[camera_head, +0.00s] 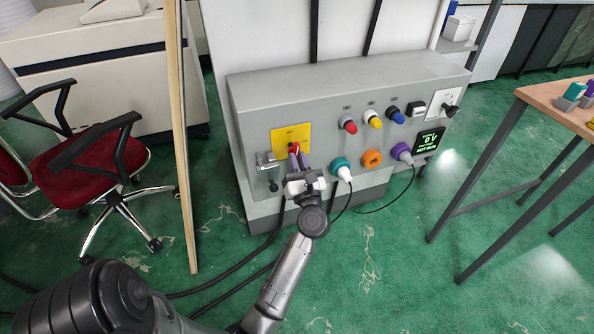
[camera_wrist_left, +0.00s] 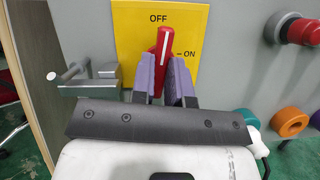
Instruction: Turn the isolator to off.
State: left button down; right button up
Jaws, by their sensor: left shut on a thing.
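The isolator has a yellow plate (camera_head: 281,137) on the grey machine panel, with a red handle (camera_head: 294,147). In the left wrist view the plate (camera_wrist_left: 130,40) reads OFF at the top and ON at the right. There the red handle (camera_wrist_left: 164,45) points up, close to OFF, with its top leaning slightly right. My left gripper (camera_head: 299,160) is at the handle; its purple fingers (camera_wrist_left: 167,80) are shut on the handle, one on each side. The fingers hide part of the handle's lower end. My right gripper is in neither view.
A metal hasp (camera_wrist_left: 88,80) sticks out left of the plate. Right of it are red (camera_head: 348,124), yellow (camera_head: 373,121) and blue (camera_head: 396,116) knobs, plugged connectors with cables, and a display (camera_head: 428,141) reading 0 V. A wooden panel edge (camera_head: 182,150) and red chair (camera_head: 85,170) stand left.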

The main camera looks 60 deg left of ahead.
pick_arm(q)
jog(key=shift+f+n+g+b, duration=0.25)
jog(key=shift+n+g+b, duration=0.55)
jog(key=shift+n, duration=0.4)
jog(key=shift+r, duration=0.1)
jog(key=c, duration=1.4)
grip_release()
jog(key=shift+c, duration=0.2)
jog(key=o, duration=0.3)
jog(key=shift+w+a+r, duration=0.1)
jog(key=shift+a+r, duration=0.05)
